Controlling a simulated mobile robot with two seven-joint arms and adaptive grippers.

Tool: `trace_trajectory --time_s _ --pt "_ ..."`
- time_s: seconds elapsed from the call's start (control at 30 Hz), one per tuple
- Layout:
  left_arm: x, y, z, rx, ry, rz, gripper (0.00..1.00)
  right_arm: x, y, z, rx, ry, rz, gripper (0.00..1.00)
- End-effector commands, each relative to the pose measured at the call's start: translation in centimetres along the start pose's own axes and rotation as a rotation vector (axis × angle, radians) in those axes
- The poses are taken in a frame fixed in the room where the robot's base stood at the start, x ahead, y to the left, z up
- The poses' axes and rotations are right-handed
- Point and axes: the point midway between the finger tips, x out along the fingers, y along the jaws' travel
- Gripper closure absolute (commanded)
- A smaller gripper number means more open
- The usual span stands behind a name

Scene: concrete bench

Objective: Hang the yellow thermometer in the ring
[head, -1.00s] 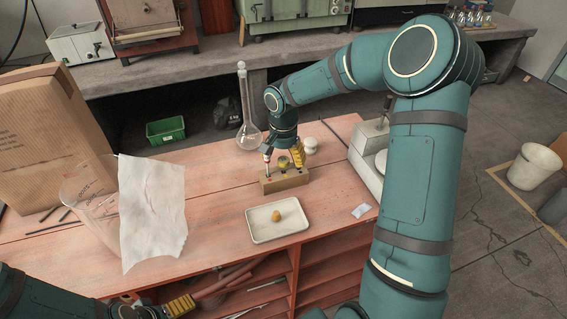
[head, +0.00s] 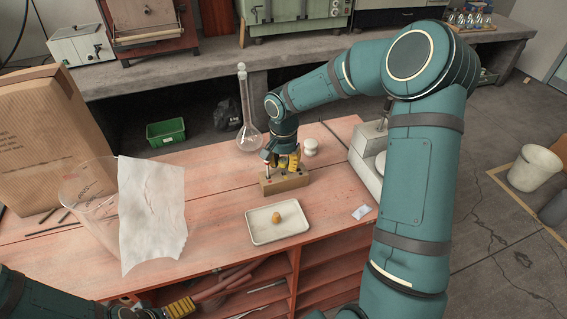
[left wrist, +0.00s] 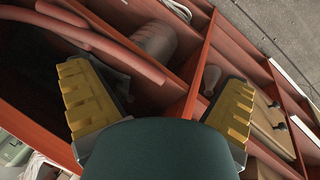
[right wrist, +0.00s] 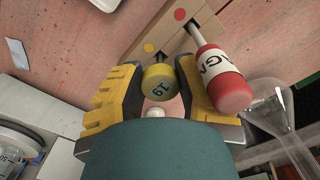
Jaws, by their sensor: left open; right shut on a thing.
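The yellow thermometer (right wrist: 160,80), a round yellow head marked 19, is between the fingers of my right gripper (right wrist: 160,88), which is shut on it. In the head view my right gripper (head: 283,163) is just over the wooden block (head: 286,183). The block also shows in the right wrist view (right wrist: 165,22), with a red and a yellow dot. A red-headed piece (right wrist: 214,80) stands in it beside the gripper. The yellow thermometer's lower end is hidden. My left gripper (left wrist: 160,105) is open and empty by the bench's shelves. I cannot make out the ring.
A white tray (head: 254,237) with a cork (head: 276,217) lies in front of the block. A glass flask (head: 247,120) stands behind. A large beaker (head: 88,205) with a white cloth (head: 152,215) and a paper bag (head: 45,135) fill the left. A white device (head: 369,160) stands right.

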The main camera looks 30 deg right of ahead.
Motion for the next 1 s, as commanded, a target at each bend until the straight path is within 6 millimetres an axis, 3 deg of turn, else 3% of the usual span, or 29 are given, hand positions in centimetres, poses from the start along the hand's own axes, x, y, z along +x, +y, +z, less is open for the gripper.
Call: trace_trajectory --time_s 0.3,0.5,1.0 --pt "-0.8 0.3 -0.4 -0.002 0.008 -0.001 0.0 -5.9 -0.1 -0.1 0.0 0.005 -0.004 0.86" --pt "-1.1 0.4 -0.5 -0.003 0.011 -0.001 0.0 -8.7 -0.1 0.0 -0.001 0.003 -0.003 0.86" --pt "-2.8 1.1 -0.8 -0.003 0.012 -0.001 0.0 -12.0 -0.1 0.0 -0.002 0.001 -0.002 0.86"
